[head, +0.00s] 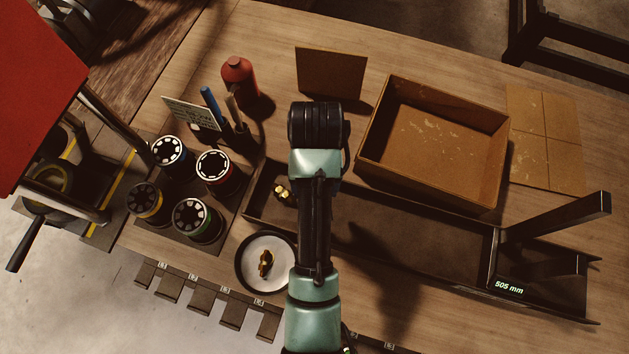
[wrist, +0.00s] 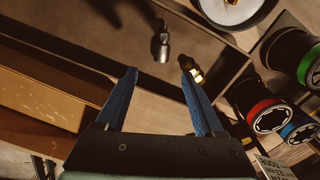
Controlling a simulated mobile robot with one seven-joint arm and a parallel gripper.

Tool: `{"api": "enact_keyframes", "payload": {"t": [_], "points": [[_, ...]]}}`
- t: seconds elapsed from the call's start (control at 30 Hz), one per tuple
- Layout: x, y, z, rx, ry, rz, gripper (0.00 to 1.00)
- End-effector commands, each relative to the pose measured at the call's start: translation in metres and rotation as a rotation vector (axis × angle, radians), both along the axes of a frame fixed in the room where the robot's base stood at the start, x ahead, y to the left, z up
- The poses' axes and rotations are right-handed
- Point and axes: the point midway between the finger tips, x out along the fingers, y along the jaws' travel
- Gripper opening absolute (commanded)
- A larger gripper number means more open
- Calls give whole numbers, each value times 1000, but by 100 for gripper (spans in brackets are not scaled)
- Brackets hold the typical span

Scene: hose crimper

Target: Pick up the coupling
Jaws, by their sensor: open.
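My gripper (wrist: 160,78) is open and empty in the wrist view, with two blue fingers pointing toward the long dark tray. A small brass coupling (wrist: 191,66) shows at the right fingertip, partly overlapped by it; I cannot tell whether they touch. A silver fitting (wrist: 162,46) lies in the tray beyond the gap between the fingers. In the head view the brass coupling (head: 283,192) lies at the left end of the tray, left of my arm. My arm hides the fingers and the silver fitting there.
The long tray (head: 440,262) crosses the table, with a 505 mm mark at its right end. A round dish (head: 245,283) holds a brass piece. Several die cups (head: 217,170) stand left. An open box (head: 480,200) stands right, a red bottle (head: 238,80) behind.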

Motion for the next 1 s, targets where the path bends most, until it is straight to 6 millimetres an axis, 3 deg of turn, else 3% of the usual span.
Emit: {"api": "enact_keyframes", "payload": {"t": [0.07, 0.37, 0.57, 0.7, 1.0], "points": [[-2, 0, -17, 0, 4, 0, 70], [-3, 0, -39, 0, 0, 0, 70], [-16, 2, -65, 0, 3, 1, 70], [-14, 2, -82, 0, -2, 1, 70], [-13, 2, -87, 0, -4, 0, 70]]}}
